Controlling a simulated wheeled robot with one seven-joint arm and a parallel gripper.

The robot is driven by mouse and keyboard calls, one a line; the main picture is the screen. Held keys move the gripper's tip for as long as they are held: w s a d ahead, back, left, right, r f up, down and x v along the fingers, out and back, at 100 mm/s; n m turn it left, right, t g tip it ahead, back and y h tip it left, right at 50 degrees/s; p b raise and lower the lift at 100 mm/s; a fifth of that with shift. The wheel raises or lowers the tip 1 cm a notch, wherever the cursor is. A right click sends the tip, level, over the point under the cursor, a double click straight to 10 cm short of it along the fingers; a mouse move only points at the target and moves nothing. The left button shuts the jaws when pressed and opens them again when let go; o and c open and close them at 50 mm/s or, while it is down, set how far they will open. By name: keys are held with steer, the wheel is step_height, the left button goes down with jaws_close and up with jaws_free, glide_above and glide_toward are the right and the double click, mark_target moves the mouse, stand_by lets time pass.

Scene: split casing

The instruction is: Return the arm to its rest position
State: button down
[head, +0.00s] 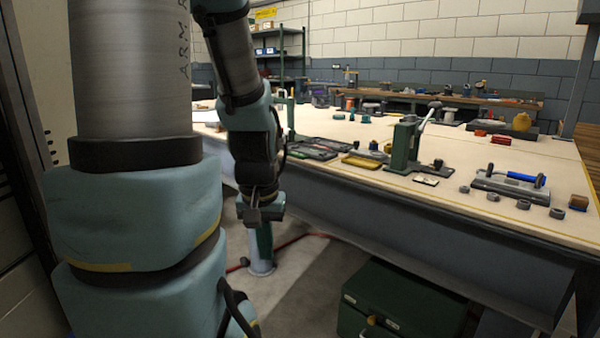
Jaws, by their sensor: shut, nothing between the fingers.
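My arm hangs folded at the left of the head view, in front of the workbench's near left end. My gripper (262,213) is at its lower end, below the bench top's height and clear of the bench items. It looks shut and holds nothing visible; its fingers are small and dark here. The workbench (460,212) has a pale top and runs from left to right. On it stand a green press-like fixture (403,145) and a grey block with a blue-handled tool (510,184). A split casing cannot be made out for sure.
A green chest (400,300) stands on the floor under the bench. A pale cylinder (262,262) and a red hose (300,239) are on the floor below my gripper. Dark trays (310,150) and several small round parts lie on the bench. Shelving (280,55) stands behind.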

step_height(320, 180, up, 16)
steer(key=p, duration=1.3)
steer(key=shift+f, duration=0.1)
stand_by(0.7)
